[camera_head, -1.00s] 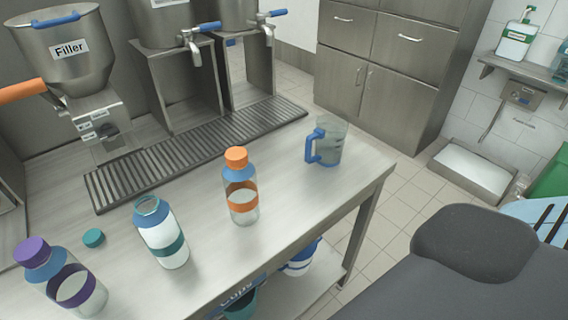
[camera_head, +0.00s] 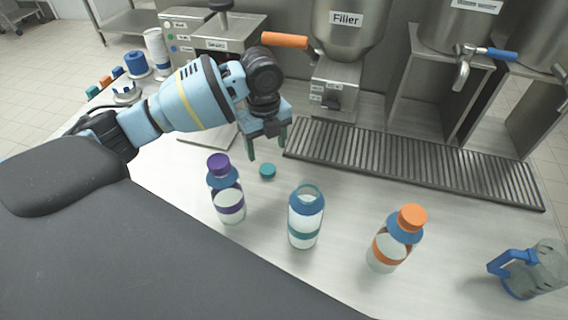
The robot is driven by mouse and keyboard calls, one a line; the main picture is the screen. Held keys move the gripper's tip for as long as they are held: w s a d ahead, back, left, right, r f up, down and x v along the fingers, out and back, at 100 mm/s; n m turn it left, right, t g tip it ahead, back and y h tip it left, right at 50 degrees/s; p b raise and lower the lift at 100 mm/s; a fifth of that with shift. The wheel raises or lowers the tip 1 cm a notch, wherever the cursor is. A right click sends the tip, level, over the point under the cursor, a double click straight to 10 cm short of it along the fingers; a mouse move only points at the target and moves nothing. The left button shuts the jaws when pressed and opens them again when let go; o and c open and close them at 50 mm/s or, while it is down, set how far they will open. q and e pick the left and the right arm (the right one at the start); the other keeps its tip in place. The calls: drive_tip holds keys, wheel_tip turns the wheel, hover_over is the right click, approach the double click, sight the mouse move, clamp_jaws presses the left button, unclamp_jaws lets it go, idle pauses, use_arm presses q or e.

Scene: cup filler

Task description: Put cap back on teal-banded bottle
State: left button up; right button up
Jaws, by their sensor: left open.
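The teal-banded bottle (camera_head: 306,217) stands upright on the table in the head view, its mouth open, with a blue shoulder and whitish contents. A teal cap (camera_head: 267,171) lies on the table behind and to the left of it. My left gripper (camera_head: 267,153) is above and beside the cap, fingers pointing down and apart, holding nothing. I cannot tell its exact height over the cap. My right gripper is not in view.
A purple-capped bottle (camera_head: 226,190) stands left of the teal-banded one, an orange-capped bottle (camera_head: 396,240) right. A blue-handled jug (camera_head: 530,270) is at far right. A slotted drain grate (camera_head: 410,165) and the filler hopper (camera_head: 347,35) are behind.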

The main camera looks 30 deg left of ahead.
sight(267, 168)
use_arm(q)
drive_tip(key=shift+d, duration=0.2)
drive_tip(key=shift+s, duration=0.1)
wheel_tip(267, 168, down, 2)
drive_tip(key=shift+a+f, duration=0.1)
drive_tip(key=shift+f, duration=0.15)
idle(0.3)
drive_tip(key=shift+w+a+f, duration=0.15)
drive_tip(key=shift+a+f, duration=0.05)
drive_tip(key=shift+f, duration=1.1)
drive_tip(key=shift+w+a+f, duration=0.1)
drive_tip(key=shift+a+f, duration=0.1)
drive_tip(key=shift+f, duration=1.1)
